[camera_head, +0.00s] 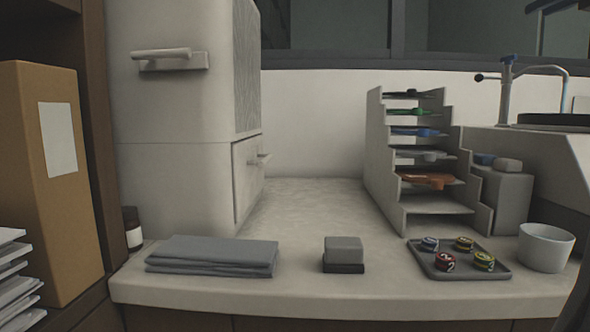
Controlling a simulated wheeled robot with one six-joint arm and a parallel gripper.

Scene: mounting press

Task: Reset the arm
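My gripper is not in view, so I cannot see whether it is open or shut. The large pale mounting press cabinet (170,110) stands at the left of the counter. Its upper front has a bar handle (168,56), and a small side door (247,180) with its own handle looks closed. A stepped rack (380,165) at the right holds several coloured tools on its shelves.
The counter (310,205) is clear between press and rack. Along its front lie a folded grey cloth (212,256), a grey block on a dark base (343,252), a tray (465,271) with several small round pieces, and a white cup (546,247). A cardboard box file (55,215) stands left.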

